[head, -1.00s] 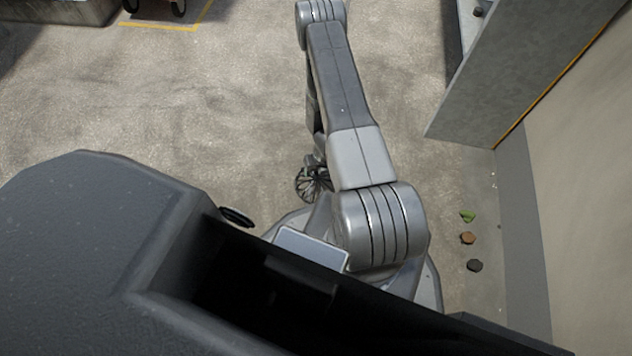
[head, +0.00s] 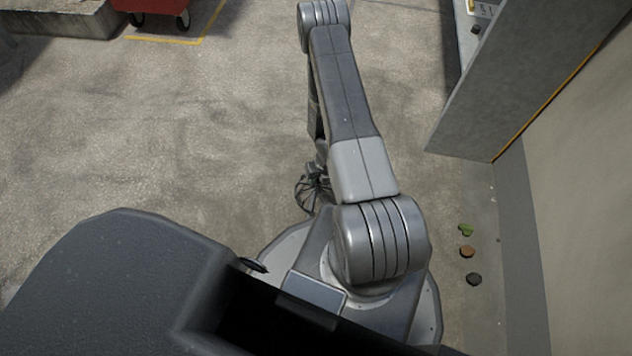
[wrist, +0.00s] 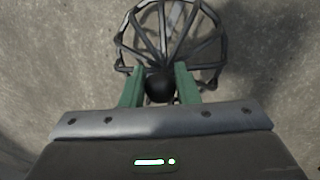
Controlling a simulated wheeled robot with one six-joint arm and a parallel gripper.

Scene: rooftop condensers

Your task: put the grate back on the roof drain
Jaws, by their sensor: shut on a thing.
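The grate is a dark, domed wire cage with a round rim and a black knob. In the wrist view the grate (wrist: 195,45) hangs just beyond my gripper (wrist: 160,88), whose two green fingers are shut on its knob. In the head view the grate (head: 308,194) shows left of my arm, close to my base, and partly hidden by the arm. My gripper (head: 317,170) is small there, and its fingers cannot be made out. I cannot make out the roof drain in either view.
A green leaf (head: 465,230), a brown lump (head: 467,251) and a dark lump (head: 474,279) lie on the floor at right, near a grey panel (head: 520,90) and the wall. A red cart (head: 150,8) stands at the top left. The concrete floor (head: 150,130) at left is open.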

